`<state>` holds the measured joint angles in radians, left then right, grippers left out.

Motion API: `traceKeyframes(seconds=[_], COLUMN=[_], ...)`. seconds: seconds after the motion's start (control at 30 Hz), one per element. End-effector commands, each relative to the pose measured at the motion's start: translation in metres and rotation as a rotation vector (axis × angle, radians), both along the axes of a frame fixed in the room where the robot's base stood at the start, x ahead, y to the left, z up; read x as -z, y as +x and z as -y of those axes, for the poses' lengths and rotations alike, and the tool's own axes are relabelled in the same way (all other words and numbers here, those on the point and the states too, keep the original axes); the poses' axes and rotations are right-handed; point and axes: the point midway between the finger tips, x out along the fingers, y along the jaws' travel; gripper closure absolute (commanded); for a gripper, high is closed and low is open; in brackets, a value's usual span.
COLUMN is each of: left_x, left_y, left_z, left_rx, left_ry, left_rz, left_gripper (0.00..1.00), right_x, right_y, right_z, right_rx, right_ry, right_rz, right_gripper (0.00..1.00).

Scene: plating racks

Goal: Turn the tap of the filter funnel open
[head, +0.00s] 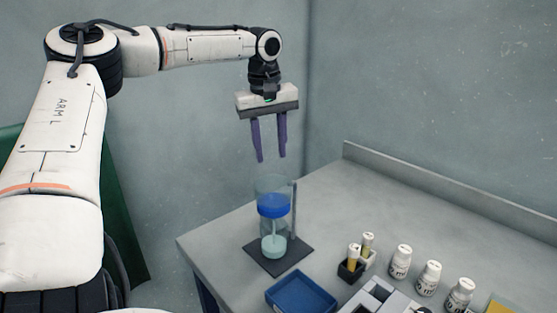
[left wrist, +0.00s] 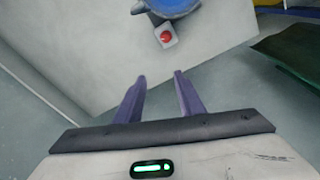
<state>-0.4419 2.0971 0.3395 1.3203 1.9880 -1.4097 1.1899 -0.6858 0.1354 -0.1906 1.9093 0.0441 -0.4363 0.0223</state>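The filter funnel (head: 274,190) is a clear cylinder with a blue layer in it, held by a thin upright post on a dark base plate (head: 265,259). A vessel with pale liquid (head: 274,245) stands below it. No tap handle can be made out in the head view. In the left wrist view a blue round part (left wrist: 172,6) shows at the top edge, with a red round piece (left wrist: 165,37) on a small grey block beside it. I cannot tell whether that is the tap. My left gripper (head: 271,158) is open and empty, fingers down, above the funnel. My right gripper is out of view.
A blue tray (head: 301,294) lies in front of the funnel. A dark rack (head: 352,271) with capped vials and several white bottles (head: 400,262) stand to the right. The bench (head: 345,215) is clear behind them, up to a low back ledge (head: 440,190).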

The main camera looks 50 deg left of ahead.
Motion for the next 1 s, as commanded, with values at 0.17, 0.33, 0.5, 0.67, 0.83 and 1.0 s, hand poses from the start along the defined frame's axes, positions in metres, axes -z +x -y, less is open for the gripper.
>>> traceKeyframes(seconds=[0.17, 0.33, 0.5, 0.67, 0.83, 1.0], left_x=[0.024, 0.044, 0.076, 0.103, 0.12, 0.125], left_y=[-0.02, -0.021, -0.022, -0.021, -0.021, -0.021], left_z=[0.028, 0.029, 0.029, 0.029, 0.029, 0.029], left_rx=[-0.019, -0.02, -0.02, -0.019, -0.019, -0.019], left_ry=[-0.082, -0.088, -0.089, -0.087, -0.086, -0.086], left_rz=[-0.131, -0.138, -0.136, -0.136, -0.132, -0.131], left_gripper=[0.65, 0.65, 0.65, 0.65, 0.65, 0.65], right_x=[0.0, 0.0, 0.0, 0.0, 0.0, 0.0], right_y=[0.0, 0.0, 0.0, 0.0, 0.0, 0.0], right_z=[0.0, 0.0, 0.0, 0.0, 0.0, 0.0], right_rx=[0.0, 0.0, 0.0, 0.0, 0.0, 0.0], right_ry=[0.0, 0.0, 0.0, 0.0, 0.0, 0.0], right_rz=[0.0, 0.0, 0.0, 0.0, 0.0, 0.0], right_gripper=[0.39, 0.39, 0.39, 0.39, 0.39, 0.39])
